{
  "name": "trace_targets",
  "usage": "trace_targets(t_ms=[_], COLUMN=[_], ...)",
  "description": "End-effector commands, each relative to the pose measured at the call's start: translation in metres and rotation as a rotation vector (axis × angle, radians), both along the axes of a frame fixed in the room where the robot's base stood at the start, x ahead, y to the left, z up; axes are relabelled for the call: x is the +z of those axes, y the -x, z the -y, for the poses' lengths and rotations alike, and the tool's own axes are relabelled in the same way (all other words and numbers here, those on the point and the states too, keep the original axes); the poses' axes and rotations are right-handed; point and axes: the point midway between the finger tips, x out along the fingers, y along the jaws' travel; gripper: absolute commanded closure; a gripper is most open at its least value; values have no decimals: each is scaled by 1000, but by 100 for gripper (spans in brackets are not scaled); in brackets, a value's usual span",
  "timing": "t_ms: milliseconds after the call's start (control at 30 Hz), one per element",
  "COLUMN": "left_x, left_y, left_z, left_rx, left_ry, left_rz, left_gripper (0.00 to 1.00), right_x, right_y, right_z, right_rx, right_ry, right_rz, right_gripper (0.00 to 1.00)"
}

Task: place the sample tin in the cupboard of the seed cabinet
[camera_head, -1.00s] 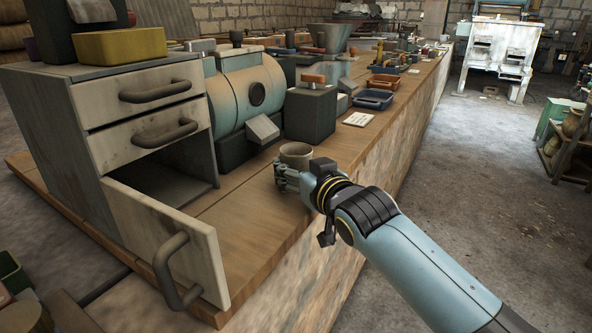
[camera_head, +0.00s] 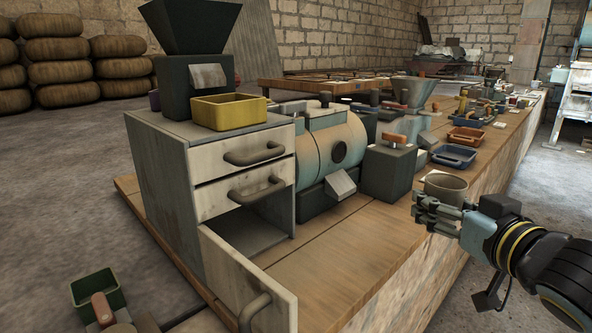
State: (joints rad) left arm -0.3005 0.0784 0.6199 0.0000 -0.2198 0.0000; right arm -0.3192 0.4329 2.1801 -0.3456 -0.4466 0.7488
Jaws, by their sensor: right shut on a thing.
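The seed cabinet (camera_head: 168,195) stands on the near left end of the wooden bench. It has two closed drawers with dark handles. Below them its cupboard (camera_head: 245,232) is open, and the cupboard door (camera_head: 238,285) swings out towards me. The sample tin (camera_head: 446,186), a round grey-beige cup shape, is in my right gripper (camera_head: 436,213) at the right edge of the bench. The fingers are shut on it and hide its lower side. The tin is apart from the cabinet, well to its right. My left gripper is out of view.
A yellow tray (camera_head: 230,112) and a dark hopper machine (camera_head: 192,70) stand on the cabinet. A light blue drum machine (camera_head: 335,150) and a dark block (camera_head: 388,170) stand beside it. The bench top (camera_head: 335,245) in front of them is clear. A green box (camera_head: 98,292) is low at left.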

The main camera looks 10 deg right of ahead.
Motion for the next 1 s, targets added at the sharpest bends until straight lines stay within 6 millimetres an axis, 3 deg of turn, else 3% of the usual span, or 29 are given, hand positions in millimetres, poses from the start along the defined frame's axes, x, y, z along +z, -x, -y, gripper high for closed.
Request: trace_targets(t_ms=[167,400,600,733,1000], left_x=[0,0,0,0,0], left_y=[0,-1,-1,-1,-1], left_z=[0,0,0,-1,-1], left_rx=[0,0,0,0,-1], left_ry=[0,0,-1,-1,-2], left_rz=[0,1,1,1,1], left_gripper=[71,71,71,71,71], right_x=[24,58,77,80,79], right_y=[-3,10,28,34,35], right_z=[-17,-76,-115,-126,-127], right_rx=[64,309,490,546,559], right_ry=[-2,0,2,2,1], right_rz=[6,6,4,4,3], right_gripper=[88,88,88,88,88])
